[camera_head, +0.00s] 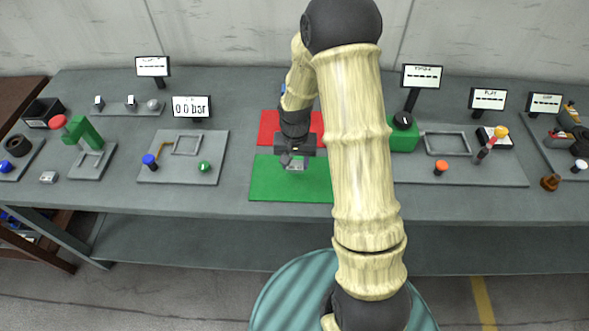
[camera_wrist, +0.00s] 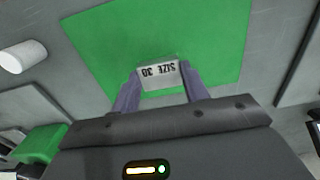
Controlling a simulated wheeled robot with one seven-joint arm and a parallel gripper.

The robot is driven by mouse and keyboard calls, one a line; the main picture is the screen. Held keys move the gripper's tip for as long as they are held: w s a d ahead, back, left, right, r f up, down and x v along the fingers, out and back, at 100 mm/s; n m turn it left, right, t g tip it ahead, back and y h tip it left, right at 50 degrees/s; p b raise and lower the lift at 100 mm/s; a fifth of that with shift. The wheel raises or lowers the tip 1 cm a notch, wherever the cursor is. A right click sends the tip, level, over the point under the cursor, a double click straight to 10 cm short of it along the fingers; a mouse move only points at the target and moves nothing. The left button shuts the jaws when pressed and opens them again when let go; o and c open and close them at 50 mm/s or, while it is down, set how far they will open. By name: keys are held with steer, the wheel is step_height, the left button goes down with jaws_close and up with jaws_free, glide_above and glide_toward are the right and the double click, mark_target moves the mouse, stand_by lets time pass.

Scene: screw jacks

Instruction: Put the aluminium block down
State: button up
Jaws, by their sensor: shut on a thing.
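The aluminium block (camera_wrist: 158,76) is a small pale grey block with "SIZE 30" printed on its face, upside down in the wrist view. My gripper (camera_wrist: 158,84) is shut on it, with one finger on each side. In the head view my gripper (camera_head: 294,161) holds the block (camera_head: 295,167) over the green mat (camera_head: 270,186). The green mat also fills the middle of the wrist view (camera_wrist: 215,45). I cannot tell whether the block touches the mat.
A red mat (camera_head: 268,124) lies behind the green one, partly hidden by my arm. To the left is a plate (camera_head: 180,178) with a blue knob and a green ball (camera_head: 205,166). To the right is a plate (camera_head: 505,176) with an orange-topped knob (camera_head: 441,166). The green mat around the block is bare.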

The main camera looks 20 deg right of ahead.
mark_target(294, 165)
steer(key=shift+a+f, duration=0.2)
steer(key=shift+f, duration=0.2)
step_height(294, 165, down, 3)
steer(key=shift+f+p, duration=0.1)
steer(key=shift+p, duration=0.3)
steer(key=shift+f, duration=0.15)
steer(key=shift+f, duration=0.1)
steer(key=o, duration=1)
step_height(294, 165, up, 12)
steer(key=shift+r+b, duration=0.25)
steer(key=shift+b, duration=0.8)
